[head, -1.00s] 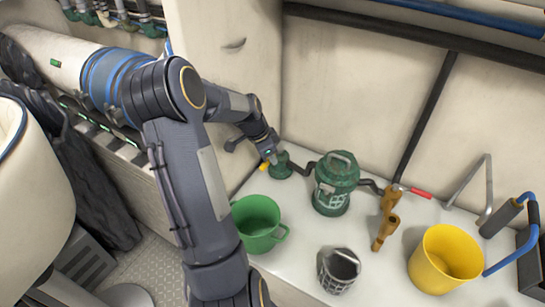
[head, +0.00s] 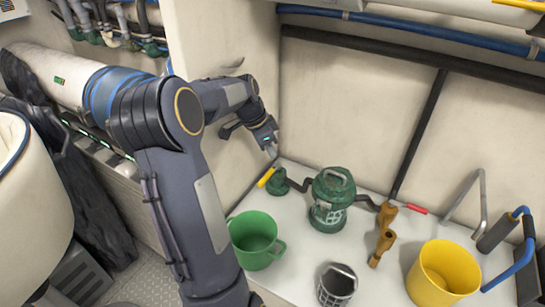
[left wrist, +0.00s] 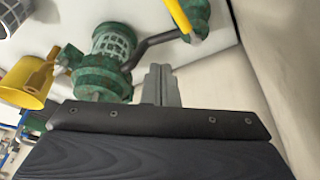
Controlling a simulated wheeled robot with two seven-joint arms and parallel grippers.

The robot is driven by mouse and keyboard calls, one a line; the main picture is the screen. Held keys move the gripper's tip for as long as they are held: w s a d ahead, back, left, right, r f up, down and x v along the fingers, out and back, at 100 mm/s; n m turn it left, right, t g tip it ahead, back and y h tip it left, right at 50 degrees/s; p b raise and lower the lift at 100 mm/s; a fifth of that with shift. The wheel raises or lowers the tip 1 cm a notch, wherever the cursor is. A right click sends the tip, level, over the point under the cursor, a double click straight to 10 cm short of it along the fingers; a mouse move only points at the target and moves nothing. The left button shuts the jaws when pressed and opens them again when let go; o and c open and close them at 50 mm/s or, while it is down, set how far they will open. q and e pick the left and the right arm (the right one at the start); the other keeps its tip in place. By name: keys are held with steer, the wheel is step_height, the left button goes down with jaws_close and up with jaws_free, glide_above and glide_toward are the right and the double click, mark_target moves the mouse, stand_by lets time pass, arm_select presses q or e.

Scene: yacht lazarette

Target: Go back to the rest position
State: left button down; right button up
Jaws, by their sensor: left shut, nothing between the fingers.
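My left gripper (head: 271,151) is shut and empty, just above the yellow handle (head: 267,177) of a small green valve (head: 279,183) at the back left of the white counter. A gap shows between the fingertips and the handle. In the left wrist view my shut fingers (left wrist: 160,86) show at the middle, with the yellow handle (left wrist: 179,16) beyond them at the top. My right gripper is in neither view.
A green strainer (head: 331,196) stands right of the valve, joined by dark pipe. A pale wall panel (head: 222,35) rises behind my left arm.

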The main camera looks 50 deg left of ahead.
arm_select(q)
steer(key=shift+d+r, duration=0.1)
stand_by(0.5)
steer(key=s+d+r+n+t+p, duration=0.1)
steer(key=s+d+r, duration=0.25)
steer(key=d, duration=0.55)
steer(key=s+d+r+n, duration=0.2)
steer(key=s+d+r, duration=0.15)
steer(key=d, duration=0.55)
steer(key=s+d+f+n+h, duration=0.2)
steer(key=s+d+f+n, duration=0.1)
steer(key=s+d, duration=0.8)
steer(key=shift+d+f+t+p, duration=0.15)
steer(key=shift+d+t+p, duration=0.25)
steer(key=shift+s+a, duration=0.1)
steer(key=shift+s, duration=0.05)
